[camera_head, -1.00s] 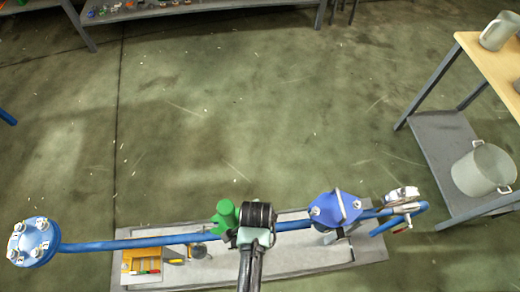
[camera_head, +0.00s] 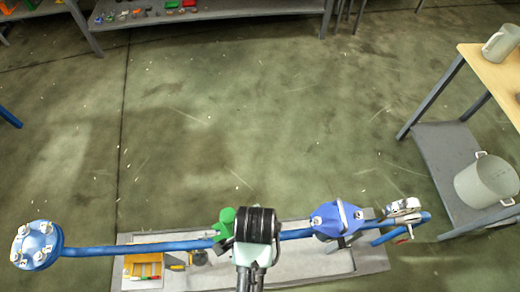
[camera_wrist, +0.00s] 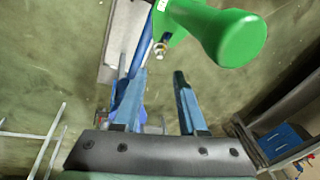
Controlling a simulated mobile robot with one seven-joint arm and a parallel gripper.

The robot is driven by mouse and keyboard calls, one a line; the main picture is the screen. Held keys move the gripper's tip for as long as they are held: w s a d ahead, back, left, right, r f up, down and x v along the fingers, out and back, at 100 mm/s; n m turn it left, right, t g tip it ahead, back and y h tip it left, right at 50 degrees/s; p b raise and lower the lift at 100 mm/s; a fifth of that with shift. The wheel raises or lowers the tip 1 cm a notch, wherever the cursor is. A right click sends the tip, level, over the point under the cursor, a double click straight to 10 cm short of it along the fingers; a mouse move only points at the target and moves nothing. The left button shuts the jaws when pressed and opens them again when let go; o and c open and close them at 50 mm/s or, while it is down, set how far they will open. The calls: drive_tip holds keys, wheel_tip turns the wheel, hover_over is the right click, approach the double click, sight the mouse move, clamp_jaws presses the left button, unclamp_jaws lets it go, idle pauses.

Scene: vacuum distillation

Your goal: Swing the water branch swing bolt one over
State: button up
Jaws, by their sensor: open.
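A green fitting (camera_head: 226,222) stands on the blue pipe (camera_head: 140,249), left of my wrist in the head view. It fills the top right of the wrist view (camera_wrist: 225,35), and a small bolt with a metal nut (camera_wrist: 160,48) shows at its left edge. My gripper (camera_wrist: 163,78) is open and empty, its two fingers apart and just below that bolt in the wrist view. In the head view my wrist hides the fingers. Whether this bolt is swing bolt one cannot be told. A blue fitting (camera_head: 337,218) with pale metal hardware sits further right on the line.
A bolted blue flange (camera_head: 36,244) ends the pipe at left. A yellow tool tray (camera_head: 144,267) lies on the grey base plate (camera_head: 285,267). A grey pot (camera_head: 486,180) stands on a shelf at right. The floor beyond the pipe is clear.

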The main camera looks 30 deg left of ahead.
drive_tip(key=shift+v, duration=1.2)
